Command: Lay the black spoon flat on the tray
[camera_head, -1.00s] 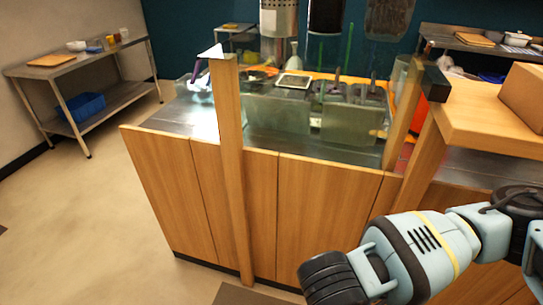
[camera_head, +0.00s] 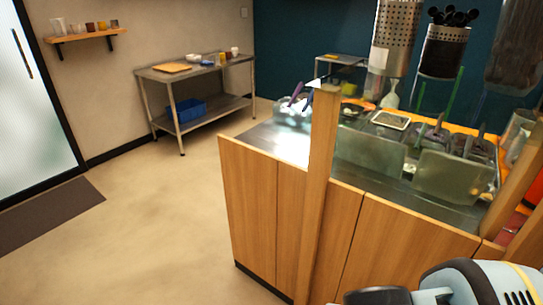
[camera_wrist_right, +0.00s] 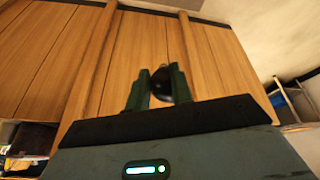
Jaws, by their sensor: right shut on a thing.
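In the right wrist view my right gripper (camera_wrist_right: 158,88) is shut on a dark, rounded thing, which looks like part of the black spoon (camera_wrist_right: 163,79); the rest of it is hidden. It is in front of wooden cabinet panels. In the head view only part of my right arm shows at the bottom right, and its fingers are out of frame. A small light-rimmed rectangular tray (camera_head: 403,120) sits on the counter among the containers; I cannot tell whether it is the task's tray. My left gripper is not in view.
A wood-fronted counter (camera_head: 254,205) with an upright post (camera_head: 320,185) and glass guards (camera_head: 370,152) stands ahead on the right. A metal shelf table (camera_head: 228,103) stands against the back wall. The floor (camera_head: 150,225) on the left is open, with a dark mat (camera_head: 50,212).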

